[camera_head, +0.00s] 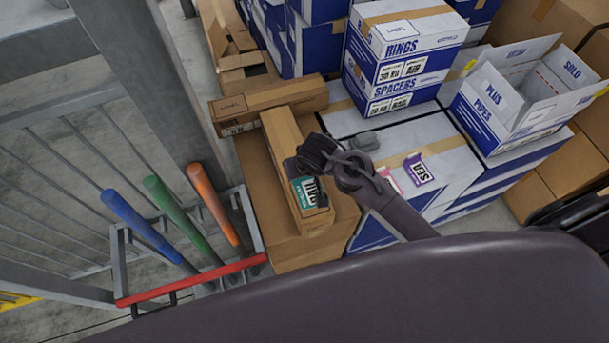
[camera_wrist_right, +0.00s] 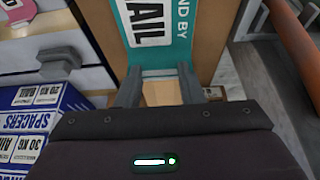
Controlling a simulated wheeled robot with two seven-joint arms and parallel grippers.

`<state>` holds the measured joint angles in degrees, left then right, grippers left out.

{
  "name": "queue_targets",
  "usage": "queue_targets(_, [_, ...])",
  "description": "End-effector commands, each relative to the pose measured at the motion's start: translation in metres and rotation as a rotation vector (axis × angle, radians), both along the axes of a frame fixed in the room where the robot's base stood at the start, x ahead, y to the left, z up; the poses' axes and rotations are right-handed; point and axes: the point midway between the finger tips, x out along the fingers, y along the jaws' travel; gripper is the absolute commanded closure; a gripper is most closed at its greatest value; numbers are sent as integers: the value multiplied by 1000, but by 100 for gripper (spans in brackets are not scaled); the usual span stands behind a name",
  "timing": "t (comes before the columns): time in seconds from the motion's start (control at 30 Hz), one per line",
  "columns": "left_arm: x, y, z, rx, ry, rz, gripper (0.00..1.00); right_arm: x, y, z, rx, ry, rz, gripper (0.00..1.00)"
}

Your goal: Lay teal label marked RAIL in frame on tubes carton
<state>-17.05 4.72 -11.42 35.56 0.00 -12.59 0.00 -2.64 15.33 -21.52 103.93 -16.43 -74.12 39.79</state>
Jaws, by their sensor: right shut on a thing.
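The teal label marked RAIL (camera_head: 305,191) shows in the head view at the end of my right arm, over the near end of a long narrow brown carton (camera_head: 283,143). In the right wrist view, the label (camera_wrist_right: 156,22) extends away from my right gripper (camera_wrist_right: 158,74), which is shut on its near edge. The head view also shows this gripper (camera_head: 308,172), partly hidden by its own wrist. I cannot tell whether the label touches the carton. No frame for the label shows clearly; the label and gripper cover that area. My left gripper is not in view.
A purple SEA label (camera_head: 419,169) and a pink label (camera_head: 389,179) lie on a white-blue carton right of my gripper, with a grey object (camera_head: 363,141) behind. RINGS and SPACERS boxes (camera_head: 402,45) stand farther back. Blue, green and orange handles (camera_head: 213,203) rise at left.

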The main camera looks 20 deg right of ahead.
Motion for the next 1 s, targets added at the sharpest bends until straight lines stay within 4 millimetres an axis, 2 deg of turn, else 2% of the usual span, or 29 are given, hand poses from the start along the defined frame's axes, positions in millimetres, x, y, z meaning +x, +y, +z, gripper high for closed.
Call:
queue_targets(0.33, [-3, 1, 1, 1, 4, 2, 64, 0, -1, -42, -3, 0, -1, 86])
queue_targets(0.73, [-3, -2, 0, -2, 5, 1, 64, 0, -1, -48, -1, -1, 0, 86])
queue_targets(0.77, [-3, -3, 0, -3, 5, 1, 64, 0, -1, -48, -1, -1, 0, 64])
queue_targets(0.9, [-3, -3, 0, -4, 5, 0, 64, 0, -1, -47, -1, -1, 0, 46])
queue_targets(1.0, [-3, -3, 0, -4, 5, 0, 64, 0, -1, -47, -1, -1, 0, 44])
